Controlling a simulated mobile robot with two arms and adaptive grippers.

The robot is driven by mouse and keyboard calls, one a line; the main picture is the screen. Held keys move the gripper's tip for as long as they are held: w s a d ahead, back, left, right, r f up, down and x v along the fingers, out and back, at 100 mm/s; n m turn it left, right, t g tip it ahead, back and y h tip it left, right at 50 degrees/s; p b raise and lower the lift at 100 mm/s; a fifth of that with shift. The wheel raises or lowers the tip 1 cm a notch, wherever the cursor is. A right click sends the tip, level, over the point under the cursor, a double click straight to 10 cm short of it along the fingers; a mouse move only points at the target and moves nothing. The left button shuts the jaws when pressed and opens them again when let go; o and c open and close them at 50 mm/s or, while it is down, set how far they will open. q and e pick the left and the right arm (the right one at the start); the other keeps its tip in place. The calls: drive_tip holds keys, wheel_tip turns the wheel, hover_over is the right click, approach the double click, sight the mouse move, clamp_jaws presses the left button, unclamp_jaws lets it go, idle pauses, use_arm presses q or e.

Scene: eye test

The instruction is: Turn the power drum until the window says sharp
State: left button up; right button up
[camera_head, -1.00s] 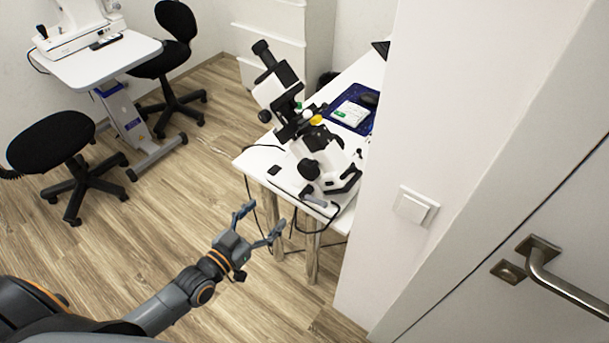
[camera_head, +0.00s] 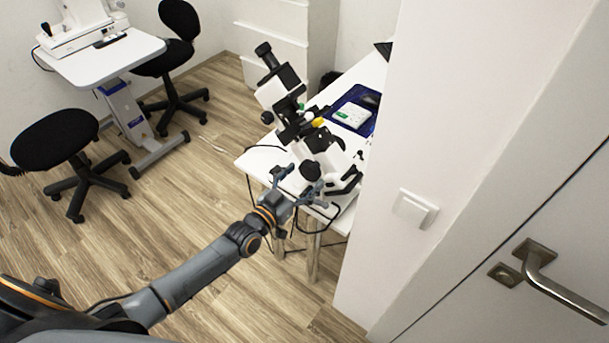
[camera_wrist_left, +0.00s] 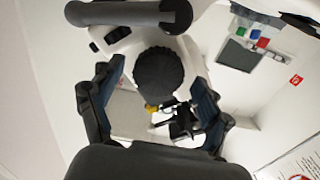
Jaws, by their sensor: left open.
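A white and black eye instrument (camera_head: 322,146) stands on the white table. A round black ribbed knob (camera_head: 310,170) sits low on its near side; it also shows in the left wrist view (camera_wrist_left: 158,74). I cannot tell for sure that this knob is the power drum. My left gripper (camera_head: 298,181) is open at the near side of the knob. In the left wrist view, the fingers of the left gripper (camera_wrist_left: 155,98) stand apart on either side of the knob, with visible gaps. No window text is readable. My right gripper is out of view.
The white table (camera_head: 258,160) carries a blue mat (camera_head: 347,122) with a white box (camera_head: 352,115). A black cable hangs at the table's near edge. A wall with a light switch (camera_head: 415,209) stands close on the right. Black stools (camera_head: 62,140) stand left; the floor between is clear.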

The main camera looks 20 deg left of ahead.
use_arm(q)
drive_tip(key=shift+w+d, duration=0.2)
drive_tip(key=shift+w, duration=0.1)
drive_tip(key=c, duration=1.2)
